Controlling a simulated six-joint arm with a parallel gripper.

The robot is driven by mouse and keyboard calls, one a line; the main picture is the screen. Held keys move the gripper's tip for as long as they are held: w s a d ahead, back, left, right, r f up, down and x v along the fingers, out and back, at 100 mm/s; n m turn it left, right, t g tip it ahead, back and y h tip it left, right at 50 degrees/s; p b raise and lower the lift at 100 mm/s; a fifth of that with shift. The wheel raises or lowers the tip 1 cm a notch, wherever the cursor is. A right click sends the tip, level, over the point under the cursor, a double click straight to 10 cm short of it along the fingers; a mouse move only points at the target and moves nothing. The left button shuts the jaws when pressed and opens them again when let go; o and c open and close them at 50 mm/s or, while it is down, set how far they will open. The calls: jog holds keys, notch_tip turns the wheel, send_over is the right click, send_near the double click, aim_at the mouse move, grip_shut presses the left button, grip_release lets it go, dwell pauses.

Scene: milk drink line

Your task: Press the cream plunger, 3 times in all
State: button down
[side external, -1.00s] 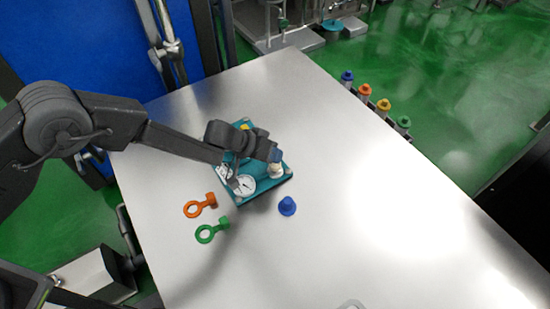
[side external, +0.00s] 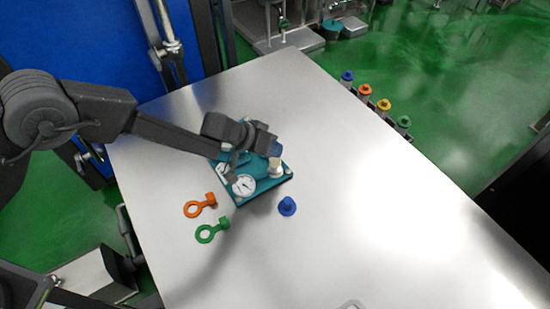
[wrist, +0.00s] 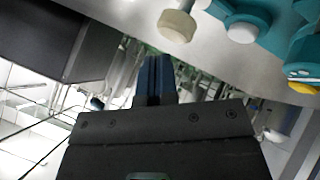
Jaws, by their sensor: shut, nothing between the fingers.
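The cream plunger (side external: 275,167) stands upright at the right corner of a teal panel (side external: 262,189) on the metal table. It also shows in the wrist view (wrist: 177,27), with its round head just past my fingertips. My gripper (side external: 275,150) is above the plunger, with its blue fingers closed together and nothing between them. The fingers also show in the wrist view (wrist: 155,66). A small gap seems to lie between the fingertips and the plunger head. My gripper and wrist hide the back part of the panel.
A white gauge (side external: 244,185) sits on the panel's front. A blue knob-like piece (side external: 287,206), an orange ring piece (side external: 200,205) and a green ring piece (side external: 212,231) lie in front. Several coloured-capped bottles stand past the table's right edge. The table's right side is clear.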

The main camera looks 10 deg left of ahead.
jog(key=shift+r, duration=0.15)
jog(key=shift+r, duration=2.45)
